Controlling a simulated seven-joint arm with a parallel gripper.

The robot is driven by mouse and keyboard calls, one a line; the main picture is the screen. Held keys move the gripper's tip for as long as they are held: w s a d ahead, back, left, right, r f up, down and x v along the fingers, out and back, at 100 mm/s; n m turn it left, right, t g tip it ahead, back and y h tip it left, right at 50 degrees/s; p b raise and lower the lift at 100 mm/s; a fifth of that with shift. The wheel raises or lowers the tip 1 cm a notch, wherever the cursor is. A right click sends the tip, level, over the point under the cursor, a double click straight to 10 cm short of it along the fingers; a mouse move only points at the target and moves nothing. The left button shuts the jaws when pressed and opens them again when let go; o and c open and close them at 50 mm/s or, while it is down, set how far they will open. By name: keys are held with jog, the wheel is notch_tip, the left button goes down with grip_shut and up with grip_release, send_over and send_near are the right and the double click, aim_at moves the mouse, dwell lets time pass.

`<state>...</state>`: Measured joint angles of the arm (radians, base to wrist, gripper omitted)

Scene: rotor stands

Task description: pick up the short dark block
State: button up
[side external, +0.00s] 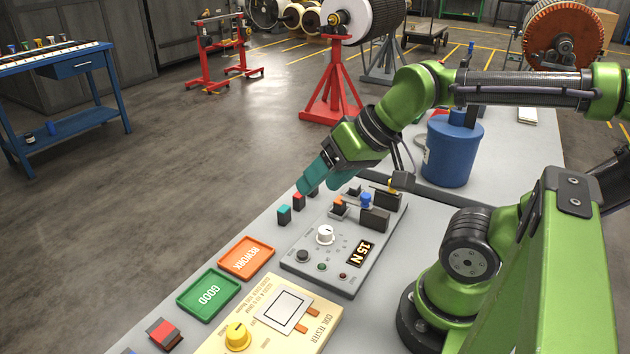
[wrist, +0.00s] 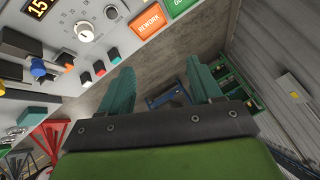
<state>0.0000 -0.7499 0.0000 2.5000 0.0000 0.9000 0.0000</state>
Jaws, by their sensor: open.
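Small blocks stand in a row on the grey bench: one with a teal face (side external: 284,215), a dark one with a red top (side external: 299,202), and another partly hidden behind my fingers. My gripper (side external: 317,186) is tilted just above the row's far end. Its teal fingers (wrist: 160,68) are apart with nothing between them.
A grey panel (side external: 300,262) with knobs and dark upright pieces (side external: 375,219) stands right of the row. Orange REWORK (side external: 246,257) and green GOOD (side external: 208,295) trays lie nearer the camera, beside a cream coil tester (side external: 272,338). A blue canister (side external: 450,150) stands behind.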

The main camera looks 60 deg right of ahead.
jog(key=n+g+h, duration=0.2)
jog(key=n+g, duration=0.2)
jog(key=g, duration=0.3)
send_over(357, 186)
jog(key=f, duration=1)
jog(key=w+f, duration=0.1)
jog(key=f, duration=0.4)
jog(key=shift+a+f, duration=0.15)
jog(key=shift+f, duration=0.2)
jog(key=f, duration=0.2)
jog(key=s+f, duration=0.1)
jog(key=f, duration=0.1)
jog(key=shift+s, duration=0.15)
jog(key=shift+f, duration=0.65)
